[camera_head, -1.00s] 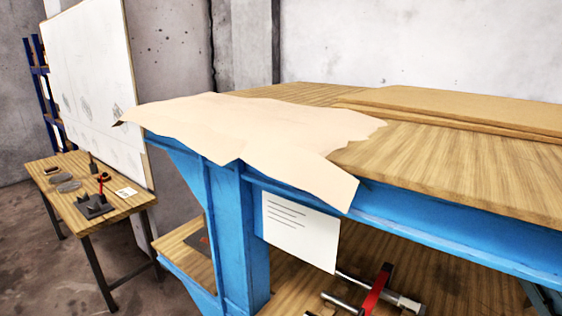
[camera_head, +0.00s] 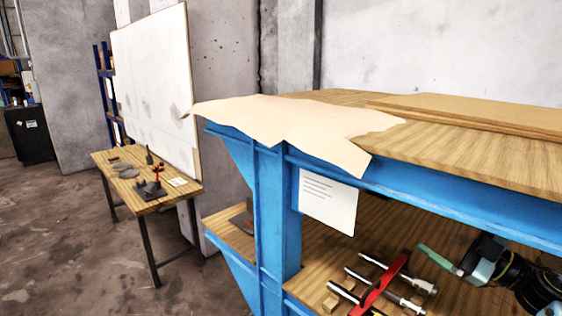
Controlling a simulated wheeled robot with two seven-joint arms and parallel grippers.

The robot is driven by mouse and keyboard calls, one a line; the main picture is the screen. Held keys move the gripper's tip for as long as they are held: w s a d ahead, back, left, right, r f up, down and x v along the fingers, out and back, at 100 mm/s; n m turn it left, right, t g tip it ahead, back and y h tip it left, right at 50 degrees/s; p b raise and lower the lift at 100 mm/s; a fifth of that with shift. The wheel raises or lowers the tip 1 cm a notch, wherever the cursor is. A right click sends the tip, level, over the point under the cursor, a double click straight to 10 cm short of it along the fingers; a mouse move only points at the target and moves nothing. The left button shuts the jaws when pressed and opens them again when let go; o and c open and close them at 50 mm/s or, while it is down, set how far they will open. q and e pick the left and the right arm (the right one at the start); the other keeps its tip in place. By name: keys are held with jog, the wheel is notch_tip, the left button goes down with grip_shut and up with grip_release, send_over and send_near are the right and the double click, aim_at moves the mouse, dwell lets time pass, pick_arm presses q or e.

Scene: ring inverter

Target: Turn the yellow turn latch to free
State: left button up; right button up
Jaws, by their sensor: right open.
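I cannot make out a yellow turn latch in this view. On the lower shelf of the blue workbench, a red bar (camera_head: 383,285) lies across several metal rods beside small wooden blocks. My right gripper (camera_head: 440,259) comes in from the lower right, above the shelf and to the right of the red bar. It is open, with a green finger pointing left; nothing shows between its fingers. My left gripper is out of view.
The blue workbench (camera_head: 277,215) has a wooden top with a pale sheet (camera_head: 300,125) hanging over its edge. A white paper (camera_head: 327,202) hangs from its front. A small table (camera_head: 150,203) with dark parts stands at left, by a whiteboard (camera_head: 157,90). Floor is clear at lower left.

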jog(key=s+a+f+m+h, duration=0.2)
jog(key=s+f+m+h, duration=0.4)
jog(key=f+m+h, duration=0.25)
jog(key=s+a+f+m+h, duration=0.1)
jog(key=s+f+m+h, duration=0.55)
jog(key=f+h, duration=0.3)
jog(key=s+a+f+g+y, duration=0.1)
jog(key=s+a+f+g, duration=0.25)
jog(key=s, duration=0.35)
jog(key=s+a+f+g+y, duration=0.1)
jog(key=s+a+f+g, duration=0.1)
jog(key=s+g, duration=0.35)
jog(key=s+a+f+g+y, duration=0.1)
jog(key=s+a+f+g, duration=0.15)
jog(key=s, duration=0.65)
notch_tip(320, 180, down, 23)
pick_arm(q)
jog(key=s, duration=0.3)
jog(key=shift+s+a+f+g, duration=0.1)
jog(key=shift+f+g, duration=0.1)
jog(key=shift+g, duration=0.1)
pick_arm(e)
jog(key=s+d+f+g, duration=0.2)
jog(key=s+f, duration=1.4)
jog(key=s, duration=0.2)
jog(key=shift+d+f+n, duration=0.2)
jog(key=shift+f+n, duration=0.2)
